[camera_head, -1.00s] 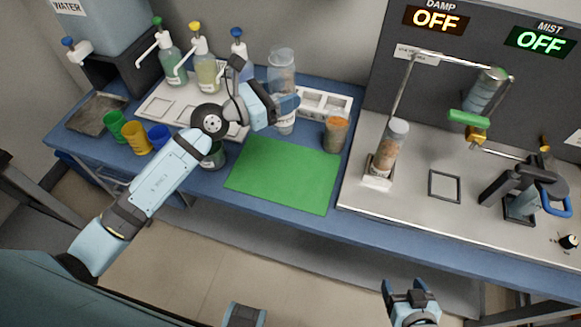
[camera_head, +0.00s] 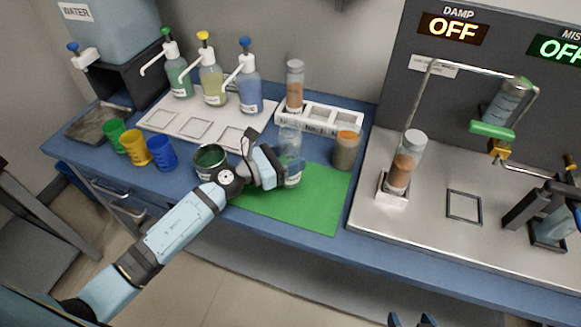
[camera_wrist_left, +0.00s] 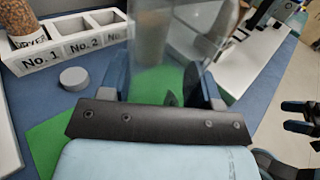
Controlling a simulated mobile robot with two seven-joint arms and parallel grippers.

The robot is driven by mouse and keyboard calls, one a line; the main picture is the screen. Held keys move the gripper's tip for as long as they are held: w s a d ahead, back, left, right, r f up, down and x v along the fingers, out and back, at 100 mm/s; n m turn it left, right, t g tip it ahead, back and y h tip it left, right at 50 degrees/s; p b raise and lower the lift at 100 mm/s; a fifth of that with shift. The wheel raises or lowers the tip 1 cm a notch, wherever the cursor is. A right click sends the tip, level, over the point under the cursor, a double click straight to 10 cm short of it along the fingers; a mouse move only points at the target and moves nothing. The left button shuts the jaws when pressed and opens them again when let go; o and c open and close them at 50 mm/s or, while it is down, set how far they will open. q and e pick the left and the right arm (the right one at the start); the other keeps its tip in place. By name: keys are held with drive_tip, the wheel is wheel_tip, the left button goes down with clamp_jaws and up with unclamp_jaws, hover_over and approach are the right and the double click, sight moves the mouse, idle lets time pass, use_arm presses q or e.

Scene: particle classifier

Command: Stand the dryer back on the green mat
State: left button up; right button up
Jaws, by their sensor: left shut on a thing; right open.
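My left gripper (camera_head: 277,168) is shut on a clear, empty-looking cylinder, the dryer (camera_head: 291,143). It looks about upright, its base over the back part of the green mat (camera_head: 315,212). I cannot tell whether the base touches the mat. In the left wrist view, the dryer's clear wall (camera_wrist_left: 165,45) stands between the fingers of my left gripper (camera_wrist_left: 165,88), with the green mat (camera_wrist_left: 45,145) below. My right gripper (camera_head: 410,321) is open and empty at the bottom edge. It also shows at the right of the left wrist view (camera_wrist_left: 300,118).
Behind the mat is a white rack (camera_head: 335,120) with a brown-filled tube (camera_head: 295,88) in its No. 1 slot. A grey cap (camera_wrist_left: 73,78) lies near the rack. An orange-lidded jar (camera_head: 346,150) stands by the mat's back right corner, a dark green bowl (camera_head: 210,160) to its left.

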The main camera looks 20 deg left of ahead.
use_arm(q)
wheel_tip(320, 180, down, 3)
drive_tip(key=shift+r+b, duration=0.2)
drive_tip(key=shift+b, duration=0.1)
drive_tip(key=shift+f, duration=0.15)
drive_tip(key=shift+f, duration=0.15)
drive_tip(key=o, duration=1.1)
